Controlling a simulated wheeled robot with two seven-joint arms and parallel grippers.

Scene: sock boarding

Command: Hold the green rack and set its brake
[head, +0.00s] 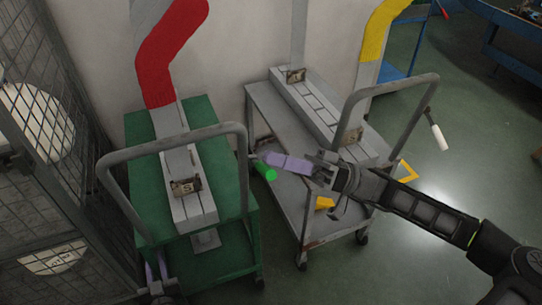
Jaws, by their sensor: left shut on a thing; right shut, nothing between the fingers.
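The green rack (195,265) stands at the left with a grey tubular handle (175,143) over it. A lever with a bright green grip (265,171), seemingly its brake, sticks out at the rack's right side. My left gripper (156,268) is at the bottom, its purple fingers shut at the rack's near left post; the exact contact is partly hidden. My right gripper (270,160) is shut and empty, its purple fingertips just above and right of the green grip. I cannot tell whether they touch it.
A grey rack (275,125) with a white-grip lever (438,134) stands close on the right. A red sock (165,55) and a yellow sock (380,28) are on boards behind. A mesh cage (50,120) borders the left. Open floor (440,175) lies right.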

